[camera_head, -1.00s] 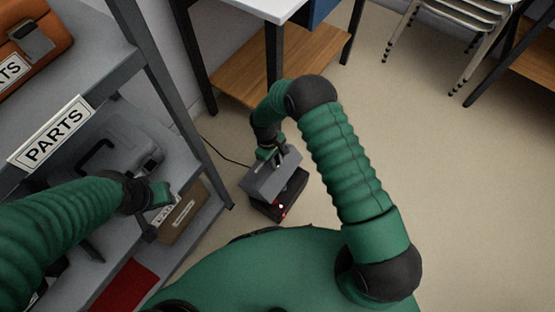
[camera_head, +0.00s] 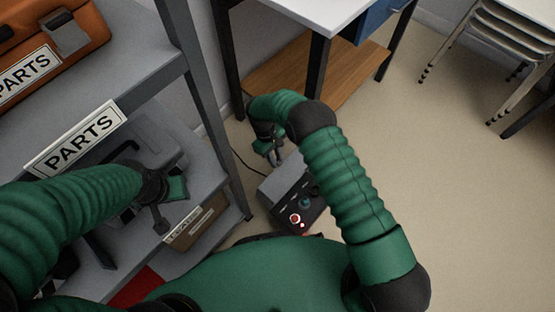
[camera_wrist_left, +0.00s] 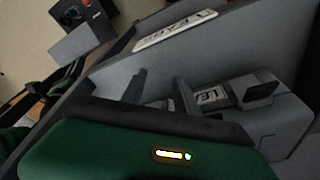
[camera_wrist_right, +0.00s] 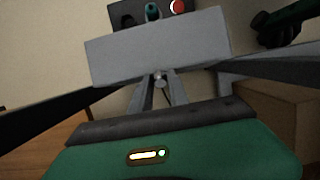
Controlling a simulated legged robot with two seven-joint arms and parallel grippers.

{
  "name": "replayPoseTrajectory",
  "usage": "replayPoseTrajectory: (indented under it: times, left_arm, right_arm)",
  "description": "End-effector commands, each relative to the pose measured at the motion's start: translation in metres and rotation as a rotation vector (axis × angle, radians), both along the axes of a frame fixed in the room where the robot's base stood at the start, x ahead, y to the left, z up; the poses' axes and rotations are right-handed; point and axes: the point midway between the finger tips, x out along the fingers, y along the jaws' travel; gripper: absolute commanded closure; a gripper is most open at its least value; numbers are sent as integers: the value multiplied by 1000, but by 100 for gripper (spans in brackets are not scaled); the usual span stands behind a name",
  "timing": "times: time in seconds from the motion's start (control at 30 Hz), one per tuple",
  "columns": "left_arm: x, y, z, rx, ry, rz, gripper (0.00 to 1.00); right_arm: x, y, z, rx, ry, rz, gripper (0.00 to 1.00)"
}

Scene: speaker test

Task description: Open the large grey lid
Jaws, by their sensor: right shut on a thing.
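A dark box (camera_head: 311,215) with a red lit button and a teal knob stands on the floor. Its large grey lid (camera_head: 283,180) is raised, so the control panel is exposed. My right gripper (camera_head: 275,157) is at the lid's far edge. In the right wrist view its fingers (camera_wrist_right: 160,80) are shut on a small part at the edge of the lid (camera_wrist_right: 155,48). The box's red button also shows in the left wrist view (camera_wrist_left: 87,3). My left gripper (camera_wrist_left: 157,88) is open and empty over the lower shelf.
A grey shelf rack (camera_head: 190,75) with PARTS signs is at left. It holds an orange case (camera_head: 50,45) and a grey case (camera_head: 130,150). A table with a wooden lower shelf (camera_head: 300,78) stands behind the box. The floor at right is clear up to stacked chairs (camera_head: 500,50).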

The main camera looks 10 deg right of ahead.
Motion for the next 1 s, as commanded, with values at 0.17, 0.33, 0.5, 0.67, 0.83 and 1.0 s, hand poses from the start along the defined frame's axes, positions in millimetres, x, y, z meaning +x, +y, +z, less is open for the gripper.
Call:
replayPoseTrajectory:
  times: [0.17, 0.33, 0.5, 0.67, 0.83, 1.0]
  left_arm:
    - [0, 0, -1, 0, 0, 0, 64]
    - [0, 0, -1, 0, 0, 0, 64]
    - [0, 0, -1, 0, 0, 0, 64]
    - [0, 0, -1, 0, 0, 0, 64]
    - [0, 0, -1, 0, 0, 0, 64]
    - [0, 0, 0, 0, 0, 0, 64]
  right_arm:
    - [2, 1, -1, 2, -4, 0, 100]
    - [1, 1, -1, 2, -4, 0, 100]
    - [1, 1, -1, 1, -3, 0, 67]
    - [1, 1, 0, 0, -2, 0, 57]
    - [1, 1, 0, 0, -1, 0, 57]
    - [1, 0, 0, 0, -1, 0, 57]
